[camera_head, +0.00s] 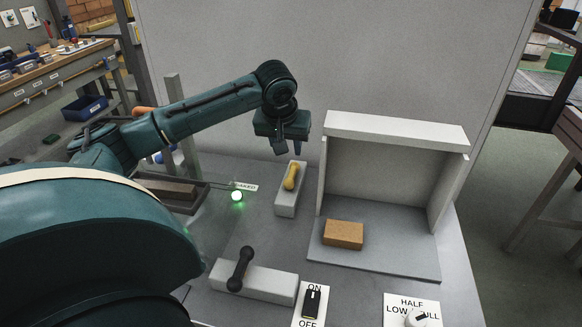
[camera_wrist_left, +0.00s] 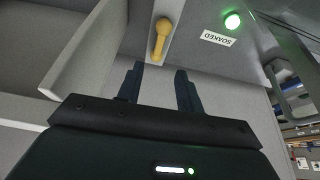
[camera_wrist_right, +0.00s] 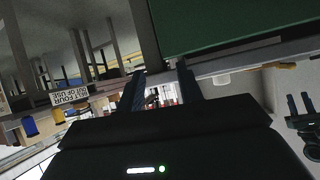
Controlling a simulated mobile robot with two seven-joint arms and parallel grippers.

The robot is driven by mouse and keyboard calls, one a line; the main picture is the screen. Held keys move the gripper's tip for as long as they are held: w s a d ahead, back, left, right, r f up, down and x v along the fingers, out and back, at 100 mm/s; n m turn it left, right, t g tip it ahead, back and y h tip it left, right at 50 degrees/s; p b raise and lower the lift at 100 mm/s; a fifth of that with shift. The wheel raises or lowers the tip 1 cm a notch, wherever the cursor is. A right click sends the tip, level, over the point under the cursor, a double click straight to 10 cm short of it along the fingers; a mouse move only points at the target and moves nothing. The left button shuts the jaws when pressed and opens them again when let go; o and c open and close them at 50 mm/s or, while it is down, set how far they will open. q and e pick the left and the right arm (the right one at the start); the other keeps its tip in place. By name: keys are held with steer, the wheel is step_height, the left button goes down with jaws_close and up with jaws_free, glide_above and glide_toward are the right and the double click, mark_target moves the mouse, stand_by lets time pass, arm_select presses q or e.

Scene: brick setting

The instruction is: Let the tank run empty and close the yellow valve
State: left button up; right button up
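The yellow valve handle (camera_head: 291,177) sits on a pale grey block (camera_head: 286,203). It also shows in the left wrist view (camera_wrist_left: 161,38), ahead of the fingertips. My left gripper (camera_head: 290,147) is open and empty, above and behind the handle, apart from it. Its spread fingers show in the left wrist view (camera_wrist_left: 158,75). The tank (camera_head: 172,193) at the left is partly hidden by my arm, and its water level cannot be told. A green lamp (camera_head: 237,196) glows beside a label reading SOAKED (camera_head: 245,187). My right gripper (camera_wrist_right: 158,78) is open, away from the valve.
A dark-handled valve (camera_head: 240,270) stands on a grey block in front. An ON/OFF switch (camera_head: 312,301) and a HALF/LOW/FULL knob (camera_head: 416,318) are at the front edge. An orange-brown brick (camera_head: 343,234) lies before a white open booth (camera_head: 397,131). A wall panel rises behind.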

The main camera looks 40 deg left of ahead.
mark_target(291, 174)
arm_select(q)
steer(key=x, duration=1.2)
steer(key=shift+f, duration=0.2)
steer(key=shift+c, duration=0.3)
jaws_close()
